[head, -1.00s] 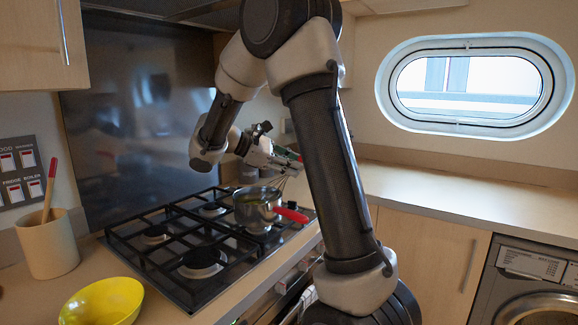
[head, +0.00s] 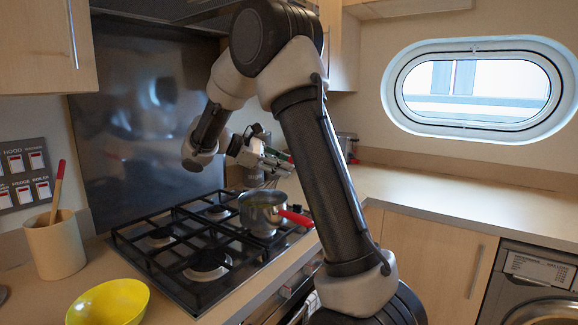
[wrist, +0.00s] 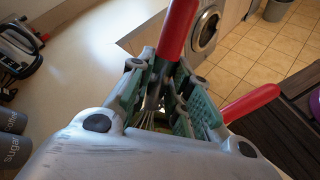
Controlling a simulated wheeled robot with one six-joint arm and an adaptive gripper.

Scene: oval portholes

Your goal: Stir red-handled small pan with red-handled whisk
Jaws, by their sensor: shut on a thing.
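The small metal pan (head: 262,214) with a red handle (head: 296,217) stands on the right part of the gas hob. Its red handle (wrist: 250,102) also shows at the right in the wrist view. My gripper (head: 272,163) is above the pan, shut on the red-handled whisk. In the wrist view the whisk's red handle (wrist: 176,28) sticks up between the green-padded fingers, and its wires (wrist: 150,98) run down below them. In the head view the wires (head: 270,182) reach down toward the pan's opening. Whether they touch the contents is hidden.
The black hob grates (head: 190,244) lie around the pan. A yellow bowl (head: 108,303) and a beige pot (head: 56,246) holding a red-tipped wooden utensil stand at the left. The worktop (head: 450,205) on the right is mostly clear. A washing machine (wrist: 208,25) is below.

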